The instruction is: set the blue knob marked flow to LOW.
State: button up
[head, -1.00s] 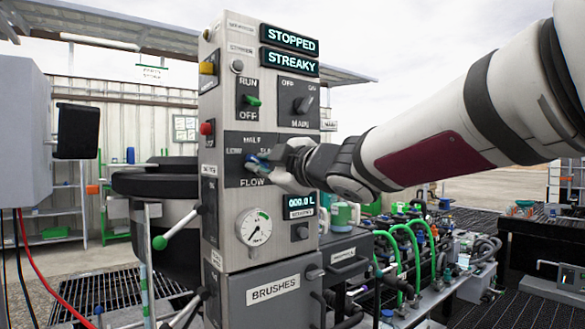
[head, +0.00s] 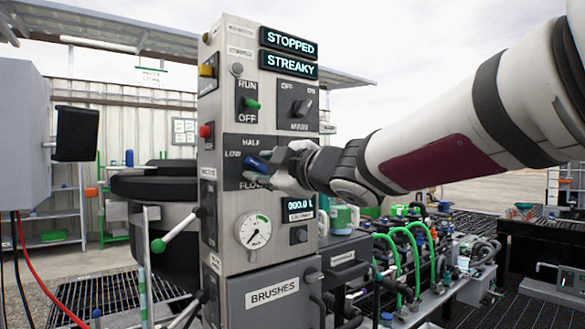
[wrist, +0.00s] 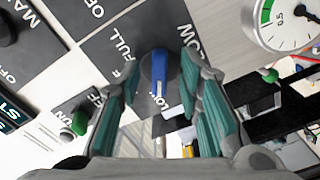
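The blue flow knob (head: 256,163) is on the dark flow plate of the upright grey control panel. In the wrist view the knob (wrist: 160,72) lies with its long blue handle pointing down the picture, towards the LOW label (wrist: 167,100), which it partly covers. The FULL label is on the opposite side, and FLOW is to the right. My gripper (head: 275,165) faces the knob from the right in the head view. In the wrist view my gripper (wrist: 161,62) is open, with a green-padded finger on each side of the knob and visible gaps between.
Displays (head: 289,53) above read STOPPED and STREAKY. A green RUN/OFF switch (head: 251,104) and a MAIN knob (head: 303,106) sit above the flow plate. A pressure gauge (head: 253,231) and a small readout (head: 299,207) are below. A green-tipped lever (head: 175,230) sticks out left.

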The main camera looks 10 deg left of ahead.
jog(key=v, duration=1.1)
jog(key=shift+s+d, duration=0.1)
jog(key=s+d+f+m+h+p, duration=0.1)
jog(key=s+d+f+m+h, duration=0.2)
jog(key=d, duration=0.4)
jog(key=d+f+m+h+p, duration=0.1)
jog(key=d+f+m+h, duration=0.1)
jog(key=d+m+h, duration=0.35)
jog(key=s+d+f+m+h+p, duration=0.1)
jog(key=s+d+f+m+h, duration=0.15)
jog(key=d+m+h, duration=0.35)
jog(key=s+d+f+m+g, duration=0.1)
jog(key=s+f+m+g, duration=0.1)
jog(key=s+f, duration=0.3)
jog(key=s+d+f+m+g+y+p, duration=0.1)
jog(key=s+f+g, duration=0.3)
jog(key=s, duration=0.6)
jog(key=s+d+f+m+g+y, duration=0.1)
jog(key=s+d+f+m+g, duration=0.1)
jog(key=s+f, duration=0.5)
jog(key=shift+s+d+f+m+g+p, duration=0.2)
jog(key=shift+s+d+m+g+p, duration=0.1)
jog(key=shift+s+m+g+p, duration=0.25)
